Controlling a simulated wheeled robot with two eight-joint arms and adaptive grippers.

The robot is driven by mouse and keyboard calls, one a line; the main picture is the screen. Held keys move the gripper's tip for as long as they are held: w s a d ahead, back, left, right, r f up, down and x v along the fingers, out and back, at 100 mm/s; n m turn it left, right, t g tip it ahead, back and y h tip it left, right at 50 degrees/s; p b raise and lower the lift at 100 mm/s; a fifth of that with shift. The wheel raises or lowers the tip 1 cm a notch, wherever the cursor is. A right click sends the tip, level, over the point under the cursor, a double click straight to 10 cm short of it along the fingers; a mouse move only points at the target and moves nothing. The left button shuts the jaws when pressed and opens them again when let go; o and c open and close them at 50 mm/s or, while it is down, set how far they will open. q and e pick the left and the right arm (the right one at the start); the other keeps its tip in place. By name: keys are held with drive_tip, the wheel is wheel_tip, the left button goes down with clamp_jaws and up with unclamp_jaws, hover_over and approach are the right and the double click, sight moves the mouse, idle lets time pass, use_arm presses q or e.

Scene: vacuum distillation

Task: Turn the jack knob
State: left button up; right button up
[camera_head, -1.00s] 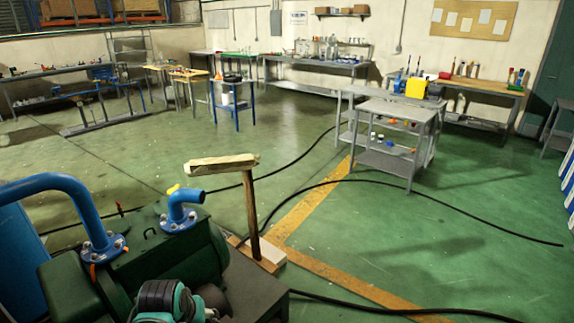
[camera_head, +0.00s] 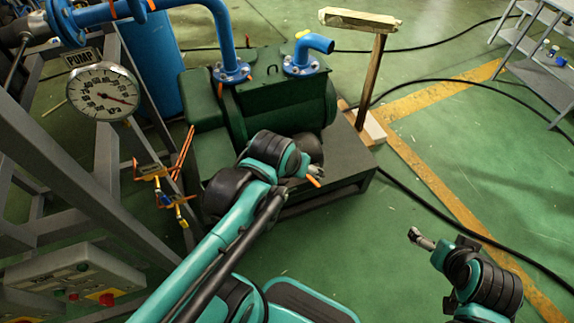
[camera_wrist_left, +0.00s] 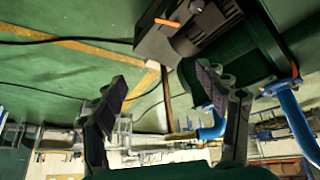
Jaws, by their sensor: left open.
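I cannot make out a jack or its knob in either view. In the head view my left arm reaches up from the bottom, and my left gripper (camera_head: 316,172) is in front of the dark green pump (camera_head: 278,98) and its dark base. In the left wrist view my left gripper (camera_wrist_left: 165,105) is open, its two dark-padded fingers wide apart with nothing between them touching either pad. My right gripper (camera_head: 420,238) is at the lower right, over green floor; its fingers are too small to judge.
A pressure gauge (camera_head: 103,91) marked PUMP and a control box (camera_head: 80,280) with red knobs are at the left, on a grey frame. Orange-handled valves (camera_head: 165,175) stand beside the frame.

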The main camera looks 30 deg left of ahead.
use_arm(q)
drive_tip(key=w+a+f+n+g+p, duration=0.1)
drive_tip(key=w+a+f+n+g, duration=0.2)
drive_tip(key=w+f, duration=0.35)
drive_tip(key=w+a+f+n+g+p, duration=0.1)
drive_tip(key=w+a+f+n, duration=0.2)
drive_tip(key=w+a+f, duration=0.4)
drive_tip(key=a+f+n+b, duration=0.1)
drive_tip(key=f, duration=0.7)
drive_tip(key=w+a+f+n+g, duration=0.1)
drive_tip(key=a+f+n, duration=0.1)
drive_tip(key=f, duration=0.5)
drive_tip(key=w+a+f+n+g+b, duration=0.1)
drive_tip(key=f, duration=0.7)
drive_tip(key=shift+w+a+f+n+b, duration=0.15)
drive_tip(key=shift+f+n+b, duration=0.15)
drive_tip(key=shift+c, duration=0.4)
drive_tip(key=c, duration=1.1)
